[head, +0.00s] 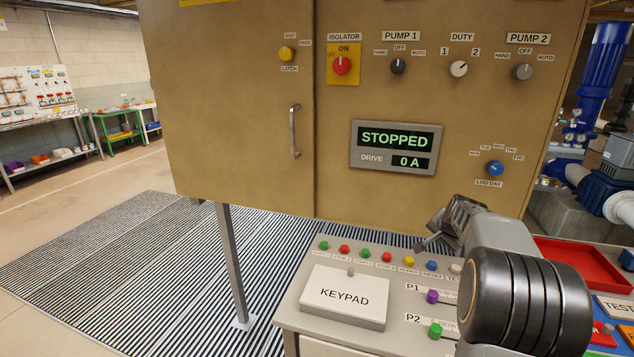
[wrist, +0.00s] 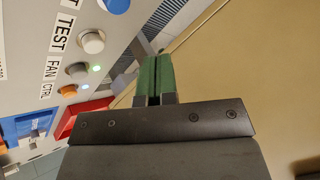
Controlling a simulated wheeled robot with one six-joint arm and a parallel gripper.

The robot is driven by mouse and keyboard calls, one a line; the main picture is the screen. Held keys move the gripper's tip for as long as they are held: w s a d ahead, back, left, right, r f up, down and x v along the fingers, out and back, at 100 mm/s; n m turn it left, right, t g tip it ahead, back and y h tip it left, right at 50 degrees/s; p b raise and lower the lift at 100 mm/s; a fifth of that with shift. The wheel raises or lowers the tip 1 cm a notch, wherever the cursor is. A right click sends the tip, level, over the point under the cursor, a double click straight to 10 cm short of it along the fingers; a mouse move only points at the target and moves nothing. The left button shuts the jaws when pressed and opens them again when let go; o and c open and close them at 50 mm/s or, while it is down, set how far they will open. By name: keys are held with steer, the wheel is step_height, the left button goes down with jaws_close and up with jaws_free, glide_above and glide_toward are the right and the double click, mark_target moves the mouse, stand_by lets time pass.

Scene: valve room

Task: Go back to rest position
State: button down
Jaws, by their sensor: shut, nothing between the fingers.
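My gripper (head: 424,246) is shut and empty. In the head view it hangs over the back right of the sloped control desk (head: 290,318), in front of the tan cabinet (head: 230,110), with its fingers pointing left. In the wrist view the green fingertips (wrist: 154,78) are together, with the desk's buttons to their left and the cabinet face to their right. Part of the desk's right side is hidden behind my arm in the head view.
The cabinet carries a red isolator knob (head: 342,66), a lit "STOPPED" display (head: 393,148) and a handle (head: 294,131). A keypad cover (head: 345,296) and a row of buttons sit on the desk. A red tray (head: 580,272) lies to the right. Striped matting (head: 110,255) covers open floor at left.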

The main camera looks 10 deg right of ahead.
steer(key=shift+n+g+y, duration=0.4)
steer(key=shift+n+g, duration=0.4)
steer(key=shift+g, duration=0.1)
steer(key=s+f, duration=0.1)
steer(key=s+a+f, duration=0.2)
steer(key=f, duration=0.1)
steer(key=shift+s, duration=0.3)
steer(key=shift+n+g+y, duration=0.3)
steer(key=shift+n+g, duration=0.2)
steer(key=shift+n, duration=0.4)
steer(key=s+a, duration=0.3)
steer(key=a, duration=0.1)
steer(key=shift+s+f, duration=0.15)
steer(key=shift+f, duration=0.2)
steer(key=s+a+r+n+p, duration=0.1)
steer(key=s+a+n, duration=0.3)
steer(key=s+a, duration=0.5)
steer(key=s+a+r+n+y, duration=0.1)
steer(key=s+a+r+n, duration=0.1)
steer(key=s+a+n, duration=0.3)
steer(key=s+a, duration=0.4)
steer(key=a, duration=0.3)
steer(key=shift+a+r+g+p, duration=0.25)
steer(key=shift+g+p, duration=0.05)
steer(key=shift+p, duration=0.1)
steer(key=shift+s+a, duration=0.1)
steer(key=shift+a, duration=0.05)
